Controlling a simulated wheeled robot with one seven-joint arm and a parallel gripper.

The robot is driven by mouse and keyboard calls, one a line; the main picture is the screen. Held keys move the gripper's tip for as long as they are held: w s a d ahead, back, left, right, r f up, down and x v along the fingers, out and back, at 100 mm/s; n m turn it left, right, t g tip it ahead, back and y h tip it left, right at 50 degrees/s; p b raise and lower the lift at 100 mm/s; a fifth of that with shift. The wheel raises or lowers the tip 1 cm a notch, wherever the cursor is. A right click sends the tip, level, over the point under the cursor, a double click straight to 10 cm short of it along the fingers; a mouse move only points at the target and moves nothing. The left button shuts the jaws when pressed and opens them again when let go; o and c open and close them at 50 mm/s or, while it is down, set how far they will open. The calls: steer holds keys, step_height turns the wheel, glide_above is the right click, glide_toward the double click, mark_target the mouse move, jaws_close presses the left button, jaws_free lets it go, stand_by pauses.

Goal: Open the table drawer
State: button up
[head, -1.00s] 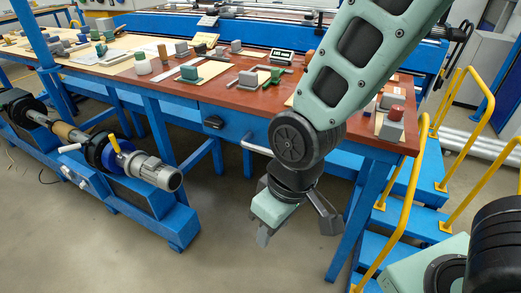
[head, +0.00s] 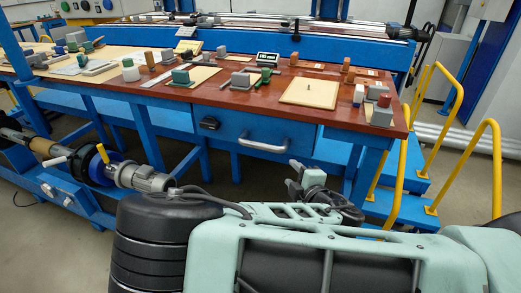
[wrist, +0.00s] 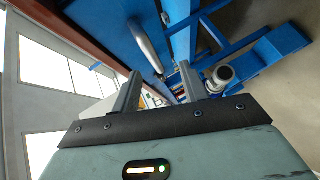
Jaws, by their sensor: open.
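The blue table drawer (head: 240,128) sits under the red-brown tabletop, and its front looks flush with the table frame. Its curved silver handle (head: 263,146) is in plain view in the head view. In the wrist view the handle (wrist: 147,46) shows as a light bar on the blue front, ahead of my fingertips and between their directions. My gripper (wrist: 160,76) is open, with nothing between its fingers. In the head view my gripper (head: 314,184) is small and partly hidden by my arm, below and right of the handle. No contact with the handle shows.
The red-brown worktable (head: 225,97) carries several blocks, boards and tools. A black latch (head: 209,123) is left of the handle. A motor unit (head: 140,177) stands at the lower left. Yellow-railed blue steps (head: 400,205) stand at the right.

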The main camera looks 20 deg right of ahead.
mark_target(261, 148)
steer(key=w+a, duration=0.1)
steer(key=w, duration=0.4)
steer(key=w+a+n+y+p, duration=0.1)
steer(key=w+a, duration=0.1)
steer(key=w, duration=0.4)
steer(key=w+a+n, duration=0.1)
steer(key=w, duration=0.5)
steer(key=shift+a+f+t+y+p, duration=0.3)
steer(key=shift+a+f+t+y, duration=0.05)
steer(key=shift+t+y, duration=0.05)
jaws_close()
steer(key=shift+s, duration=0.1)
